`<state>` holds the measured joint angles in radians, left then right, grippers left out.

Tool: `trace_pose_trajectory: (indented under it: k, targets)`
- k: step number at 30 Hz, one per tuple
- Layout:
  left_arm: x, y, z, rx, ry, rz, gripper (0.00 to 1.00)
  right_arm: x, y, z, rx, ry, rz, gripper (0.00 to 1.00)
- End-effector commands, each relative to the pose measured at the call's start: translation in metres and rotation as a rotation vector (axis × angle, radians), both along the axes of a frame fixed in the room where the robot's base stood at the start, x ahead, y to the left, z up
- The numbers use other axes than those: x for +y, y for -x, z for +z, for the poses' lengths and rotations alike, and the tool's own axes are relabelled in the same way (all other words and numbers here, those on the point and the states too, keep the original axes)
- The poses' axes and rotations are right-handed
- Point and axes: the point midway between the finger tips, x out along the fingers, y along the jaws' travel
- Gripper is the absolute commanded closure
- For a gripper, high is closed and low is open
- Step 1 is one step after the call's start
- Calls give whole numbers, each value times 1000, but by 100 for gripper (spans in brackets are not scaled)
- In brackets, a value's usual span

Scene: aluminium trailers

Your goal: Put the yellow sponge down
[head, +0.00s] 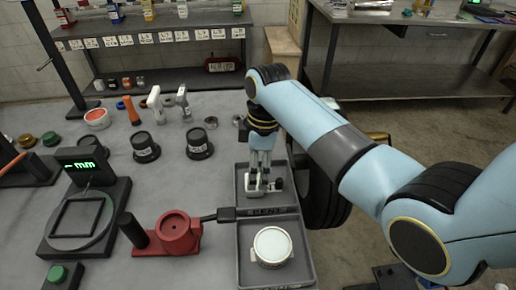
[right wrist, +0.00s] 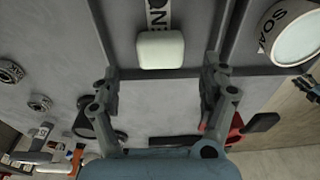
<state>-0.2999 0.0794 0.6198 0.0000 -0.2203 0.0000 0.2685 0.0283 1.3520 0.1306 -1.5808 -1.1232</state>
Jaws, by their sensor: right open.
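A pale cream block (right wrist: 160,50) with rounded corners lies in a grey tray in the right wrist view. It looks like the sponge, though its colour reads almost white. My right gripper (head: 262,184) points down into the upper grey tray (head: 244,200) in the head view and hides most of what lies there. In the right wrist view my right gripper (right wrist: 162,74) is open, its two fingers well apart on either side of the block, with clear gaps to it. My left gripper is in neither view.
A second grey tray (head: 246,279) holds a round white-topped tub (head: 272,245). A red fixture (head: 178,234), a scale with green digits (head: 83,207) and two black cups (head: 145,148) stand left on the bench.

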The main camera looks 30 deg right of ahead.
Motion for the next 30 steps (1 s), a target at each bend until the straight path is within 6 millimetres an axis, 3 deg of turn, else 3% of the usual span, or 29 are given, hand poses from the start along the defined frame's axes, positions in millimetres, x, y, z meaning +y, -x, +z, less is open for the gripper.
trace_pose_trajectory:
  k: [3, 10, 30]
  targets:
    - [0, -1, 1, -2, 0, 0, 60, -3, 0, 27, -4, 0, 1, 21]
    - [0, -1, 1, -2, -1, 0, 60, -6, 2, 59, -1, 0, 0, 21]
    - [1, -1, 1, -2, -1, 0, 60, -6, 3, 64, 1, 0, 1, 21]
